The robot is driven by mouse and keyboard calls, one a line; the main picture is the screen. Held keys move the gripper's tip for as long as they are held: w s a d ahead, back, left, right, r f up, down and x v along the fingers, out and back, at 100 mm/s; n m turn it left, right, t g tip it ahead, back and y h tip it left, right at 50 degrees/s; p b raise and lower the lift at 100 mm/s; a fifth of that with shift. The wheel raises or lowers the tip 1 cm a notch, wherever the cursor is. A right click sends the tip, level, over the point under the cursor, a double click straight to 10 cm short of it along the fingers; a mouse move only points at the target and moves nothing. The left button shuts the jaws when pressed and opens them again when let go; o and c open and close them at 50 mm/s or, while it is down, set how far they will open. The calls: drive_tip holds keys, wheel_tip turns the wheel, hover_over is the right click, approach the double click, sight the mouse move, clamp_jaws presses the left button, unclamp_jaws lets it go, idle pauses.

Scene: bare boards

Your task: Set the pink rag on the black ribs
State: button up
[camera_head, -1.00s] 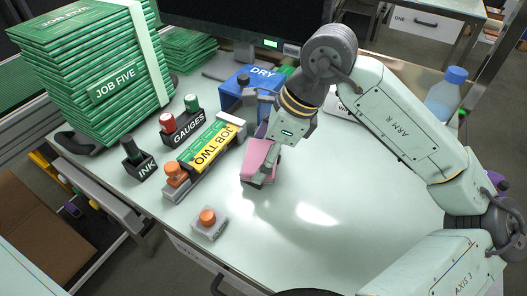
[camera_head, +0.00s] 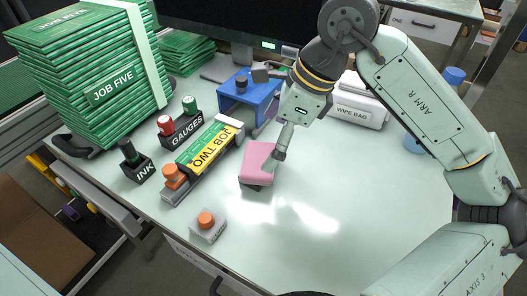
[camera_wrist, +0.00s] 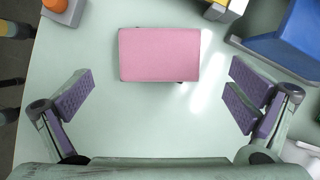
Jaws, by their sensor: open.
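The pink rag (camera_head: 258,163) is a folded, block-like pad near the middle of the bench, right of the yellow JOB TWO label. In the wrist view the rag (camera_wrist: 160,54) lies flat ahead of my fingers. A dark edge (camera_head: 257,187) shows beneath it in the head view; this may be the black ribs, mostly hidden under the rag. My gripper (camera_head: 281,150) is just right of the rag in the head view. In the wrist view my gripper (camera_wrist: 161,98) is spread wide, with nothing between its purple pads and clear of the rag.
A blue DRY box (camera_head: 248,97) and a white WIPE RAG box (camera_head: 357,113) stand behind. The front right bench is clear.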

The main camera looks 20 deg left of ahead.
drive_tip(key=v, duration=0.7)
drive_tip(key=shift+r, duration=0.1)
